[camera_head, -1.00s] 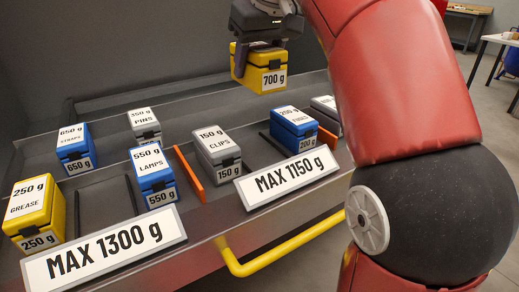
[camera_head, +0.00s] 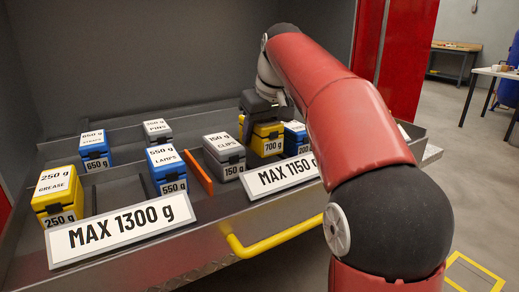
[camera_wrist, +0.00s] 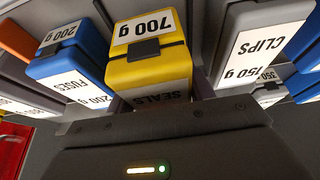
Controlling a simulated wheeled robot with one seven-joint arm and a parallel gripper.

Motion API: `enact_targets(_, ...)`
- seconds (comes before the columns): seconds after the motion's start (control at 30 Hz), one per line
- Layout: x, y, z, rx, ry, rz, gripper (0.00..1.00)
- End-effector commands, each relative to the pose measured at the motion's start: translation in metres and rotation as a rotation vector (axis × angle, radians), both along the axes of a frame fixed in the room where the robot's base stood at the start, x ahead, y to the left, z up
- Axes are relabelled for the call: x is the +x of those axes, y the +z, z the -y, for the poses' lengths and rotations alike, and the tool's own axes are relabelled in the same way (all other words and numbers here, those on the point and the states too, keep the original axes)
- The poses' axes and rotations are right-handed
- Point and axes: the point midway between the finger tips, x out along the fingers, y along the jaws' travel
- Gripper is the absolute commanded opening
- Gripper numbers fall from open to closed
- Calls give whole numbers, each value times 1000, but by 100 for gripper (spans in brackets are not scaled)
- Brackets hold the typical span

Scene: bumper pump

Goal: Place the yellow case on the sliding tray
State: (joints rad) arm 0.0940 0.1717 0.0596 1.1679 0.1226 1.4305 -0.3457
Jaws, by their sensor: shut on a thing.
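The yellow case (camera_head: 267,143) marked 700 g, labelled SEALS in the wrist view (camera_wrist: 150,60), is in my gripper (camera_head: 260,118). My gripper is shut on its top part from above. The case is upright, low over the sliding tray (camera_head: 205,222), between the grey CLIPS case (camera_head: 224,157) and the blue FUSES case (camera_head: 295,137). I cannot tell whether its bottom touches the tray floor. My gripper and arm hide part of this area. A second yellow case (camera_head: 57,197), marked 250 g GREASE, stands at the tray's left end.
Blue STRAPS (camera_head: 95,150), blue LAMPS (camera_head: 166,169) and grey PINS (camera_head: 158,131) cases stand on the tray. An orange divider (camera_head: 198,172) separates its sections. Signs read MAX 1300 g (camera_head: 120,230) and MAX 1150 g (camera_head: 283,176). A yellow handle (camera_head: 275,240) projects in front.

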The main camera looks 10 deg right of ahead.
Motion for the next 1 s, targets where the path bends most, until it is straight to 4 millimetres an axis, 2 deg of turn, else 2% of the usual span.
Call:
enact_targets(0.03, 0, -13, 1, 0, 0, 3, 6)
enact_targets(0.2, 1, -30, 4, 0, 1, 3, 6)
enact_targets(0.63, 1, -32, 4, 1, 1, 3, 6)
enact_targets(0.67, 1, -33, 4, 1, 0, -1, 55)
enact_targets(0.8, 1, -33, 4, 1, 0, -1, 74)
enact_targets(1.0, 1, -33, 4, 1, 0, -1, 74)
